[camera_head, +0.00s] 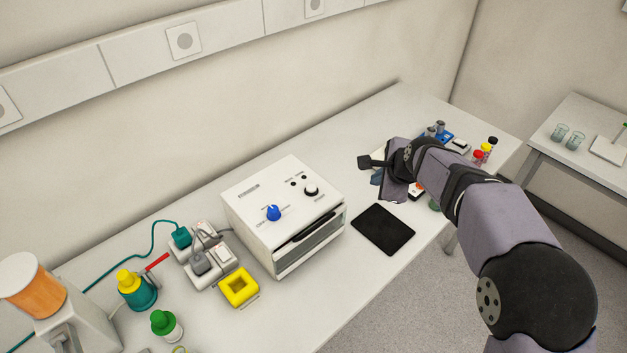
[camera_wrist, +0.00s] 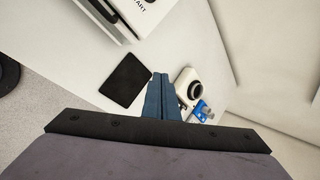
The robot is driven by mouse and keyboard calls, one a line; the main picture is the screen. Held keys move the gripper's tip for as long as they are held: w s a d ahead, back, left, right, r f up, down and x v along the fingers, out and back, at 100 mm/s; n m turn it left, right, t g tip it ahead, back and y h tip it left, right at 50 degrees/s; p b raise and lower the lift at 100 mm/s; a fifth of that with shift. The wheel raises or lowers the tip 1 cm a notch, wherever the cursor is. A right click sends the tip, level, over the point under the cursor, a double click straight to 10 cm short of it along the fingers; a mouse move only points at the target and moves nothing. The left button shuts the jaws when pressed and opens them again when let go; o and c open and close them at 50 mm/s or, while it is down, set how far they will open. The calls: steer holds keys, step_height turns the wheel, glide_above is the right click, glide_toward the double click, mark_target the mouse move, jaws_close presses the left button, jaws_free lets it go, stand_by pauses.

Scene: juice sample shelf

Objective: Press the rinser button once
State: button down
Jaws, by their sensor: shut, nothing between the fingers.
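My gripper (camera_head: 375,180) is over the right part of the bench, right of the white oven-like box. Its blue fingers (camera_wrist: 160,80) are together with nothing between them, pointing down toward the bench. In the wrist view, a white device with a round, dark-ringed top (camera_wrist: 190,80) stands just right of the fingertips. It may be the rinser, but no button can be told for sure. In the head view my arm hides most of that area; a small white and red-orange thing (camera_head: 417,189) shows just below the wrist.
The white box (camera_head: 284,213) with knobs stands further left. A blue holder (camera_head: 439,134), a white switch (camera_head: 460,145) and red-, yellow- and black-capped vials (camera_head: 484,152) stand at the bench's far right.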

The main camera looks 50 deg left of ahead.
steer(key=s+a+r+m+y+p, duration=0.1)
steer(key=s+a+r, duration=0.1)
steer(key=s+a, duration=0.2)
steer(key=s+a+r+m+g+y+p, duration=0.1)
steer(key=s+a, duration=0.3)
steer(key=a, duration=0.6)
steer(key=shift+s+a+r, duration=0.15)
steer(key=shift+a+r, duration=0.05)
steer(key=shift+r, duration=0.2)
glide_above(313, 190)
steer(key=shift+f+b, duration=0.4)
steer(key=shift+f, duration=3.25)
steer(key=shift+f+b, duration=0.45)
steer(key=shift+f, duration=0.3)
steer(key=shift+f, duration=0.15)
steer(key=shift+f, duration=0.3)
